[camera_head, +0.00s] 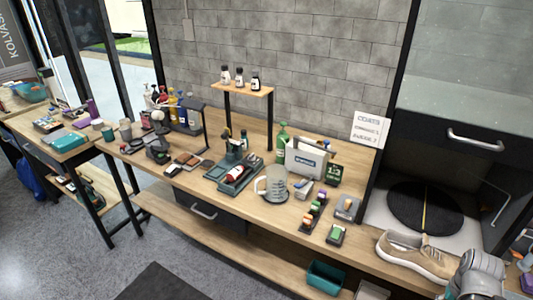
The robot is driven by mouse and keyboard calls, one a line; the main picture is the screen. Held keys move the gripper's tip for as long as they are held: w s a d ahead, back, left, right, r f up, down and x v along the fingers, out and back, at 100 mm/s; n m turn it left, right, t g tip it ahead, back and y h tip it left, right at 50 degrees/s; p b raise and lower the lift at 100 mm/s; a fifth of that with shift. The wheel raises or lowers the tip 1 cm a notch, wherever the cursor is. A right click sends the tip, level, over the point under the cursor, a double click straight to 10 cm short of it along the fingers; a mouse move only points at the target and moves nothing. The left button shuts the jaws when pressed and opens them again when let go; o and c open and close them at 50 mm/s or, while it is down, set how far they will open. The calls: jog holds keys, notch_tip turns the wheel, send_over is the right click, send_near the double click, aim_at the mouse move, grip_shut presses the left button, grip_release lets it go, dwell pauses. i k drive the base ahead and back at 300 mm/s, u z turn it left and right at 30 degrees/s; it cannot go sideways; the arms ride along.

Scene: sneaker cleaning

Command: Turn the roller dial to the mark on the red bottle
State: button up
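A dark red bottle (236,173) with a pale label lies on its side on a dark green roller stand (213,173) in the middle of the workbench. The stand has upright parts at its back. The picture is too small to make out the dial or the mark on the bottle. Part of my grey arm (478,274) shows at the bottom right, far from the stand. My gripper's fingers are not in view.
Dark pads (186,160) lie to the left. A beige sneaker (415,255) sits near my arm.

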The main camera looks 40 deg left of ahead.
aim_at(252, 158)
jog(key=z, duration=1)
jog(key=k, duration=0.75)
jog(key=u, duration=1.9)
